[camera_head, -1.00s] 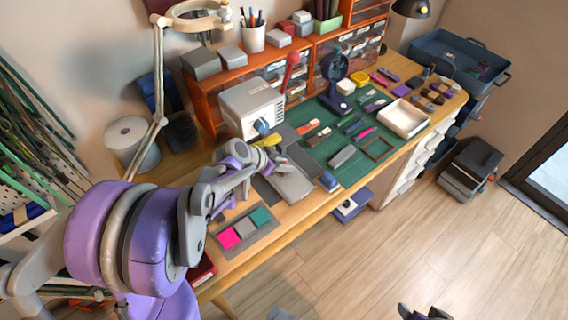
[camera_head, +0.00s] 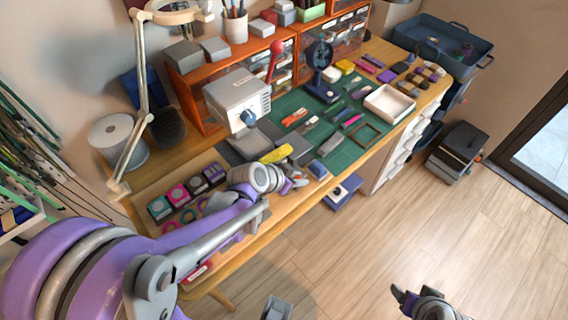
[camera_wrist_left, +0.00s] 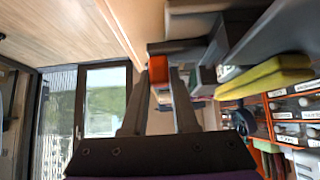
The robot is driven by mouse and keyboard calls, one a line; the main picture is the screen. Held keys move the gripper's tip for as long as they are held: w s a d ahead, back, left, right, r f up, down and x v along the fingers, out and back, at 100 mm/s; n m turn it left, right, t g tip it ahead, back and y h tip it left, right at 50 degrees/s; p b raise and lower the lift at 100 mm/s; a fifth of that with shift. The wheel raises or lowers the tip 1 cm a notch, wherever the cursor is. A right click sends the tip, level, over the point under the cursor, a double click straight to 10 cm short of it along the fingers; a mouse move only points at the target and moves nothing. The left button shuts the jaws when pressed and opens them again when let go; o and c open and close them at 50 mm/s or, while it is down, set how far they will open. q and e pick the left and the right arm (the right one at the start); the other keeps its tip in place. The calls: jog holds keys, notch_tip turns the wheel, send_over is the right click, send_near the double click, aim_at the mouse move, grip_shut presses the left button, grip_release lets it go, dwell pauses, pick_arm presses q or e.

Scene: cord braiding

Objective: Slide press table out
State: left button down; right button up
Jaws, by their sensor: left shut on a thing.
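The press (camera_head: 237,98) is a pale grey box with a red lever and a blue knob, at the back of the bench. The grey press table (camera_head: 297,143) shows below and in front of it, with a long yellow piece (camera_head: 277,154) on top. My left gripper (camera_head: 298,181) is at the bench's front edge, its arm hiding part of the table. In the left wrist view a red-orange piece (camera_wrist_left: 158,68), apparently the table's handle, sits between its shut fingers. The yellow piece also shows there (camera_wrist_left: 265,77). My right gripper (camera_head: 408,300) is low over the floor, away from the bench.
A green mat (camera_head: 290,104) with tools and a white tray (camera_head: 390,103) lies right of the press. Colourful small blocks (camera_head: 185,190) and rings lie left. An orange drawer rack (camera_head: 190,100) stands behind. The floor in front (camera_head: 360,245) is open.

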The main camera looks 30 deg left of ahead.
pick_arm(q)
jog(key=shift+s+d, duration=0.2)
jog(key=shift+d, duration=0.3)
jog(key=shift+s+d, duration=0.2)
jog(key=shift+d, duration=0.3)
jog(key=c, duration=0.7)
grip_release()
jog(key=shift+p+v, duration=1.5)
jog(key=shift+v, duration=3.95)
